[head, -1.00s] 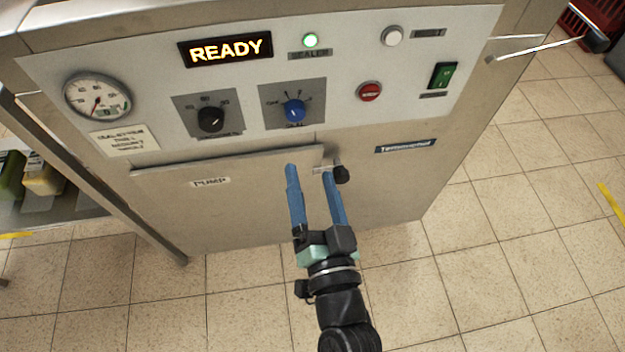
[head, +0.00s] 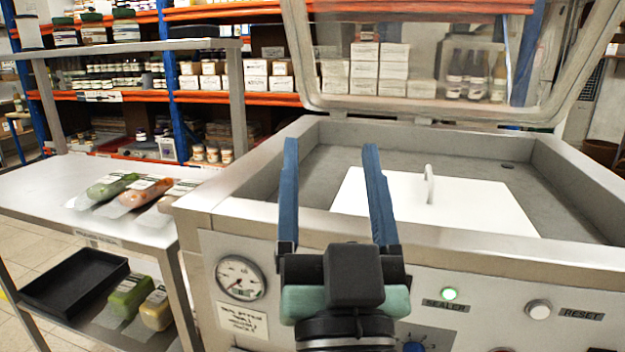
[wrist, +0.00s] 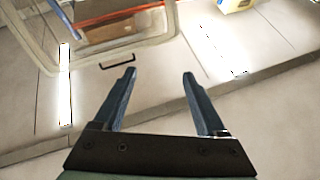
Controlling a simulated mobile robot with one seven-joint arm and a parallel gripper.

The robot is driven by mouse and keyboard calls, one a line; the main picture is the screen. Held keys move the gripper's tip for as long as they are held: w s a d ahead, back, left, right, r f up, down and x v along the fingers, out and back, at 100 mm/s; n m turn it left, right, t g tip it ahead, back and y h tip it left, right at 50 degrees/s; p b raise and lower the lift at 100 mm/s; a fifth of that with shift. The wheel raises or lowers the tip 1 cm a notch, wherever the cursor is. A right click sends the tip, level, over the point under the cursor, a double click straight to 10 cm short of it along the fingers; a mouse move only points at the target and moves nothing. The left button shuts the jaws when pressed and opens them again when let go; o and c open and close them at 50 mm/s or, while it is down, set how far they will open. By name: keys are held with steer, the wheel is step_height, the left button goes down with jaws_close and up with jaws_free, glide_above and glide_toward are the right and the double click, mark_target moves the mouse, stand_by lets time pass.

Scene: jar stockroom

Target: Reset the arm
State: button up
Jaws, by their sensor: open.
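My gripper (head: 331,165) is open and empty, its two blue fingers apart and pointing up in the head view. It stands in front of the steel vacuum sealer machine (head: 262,200), overlapping its front rim. The same open fingers show in the wrist view (wrist: 159,82), with nothing between them. The wrist view looks toward a pale surface with a light strip and a clear panel with a dark handle.
The machine's clear lid (head: 420,60) is raised, and a white plate (head: 450,205) lies in its chamber. A steel table (head: 50,195) at left holds several wrapped packs, with a black tray (head: 75,280) on its lower shelf. Orange-beamed shelves with jars and boxes stand behind.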

steer(key=s+a+r+n+t, duration=0.1)
steer(key=s+r+t, duration=0.1)
steer(key=s+r, duration=0.35)
steer(key=s+a+r+t, duration=0.1)
steer(key=s+r, duration=0.1)
steer(key=r, duration=0.6)
step_height(320, 180, up, 25)
steer(key=p, duration=2.5)
steer(key=shift+w+f+h, duration=0.15)
steer(key=shift+w+h, duration=0.25)
steer(key=shift+w, duration=0.05)
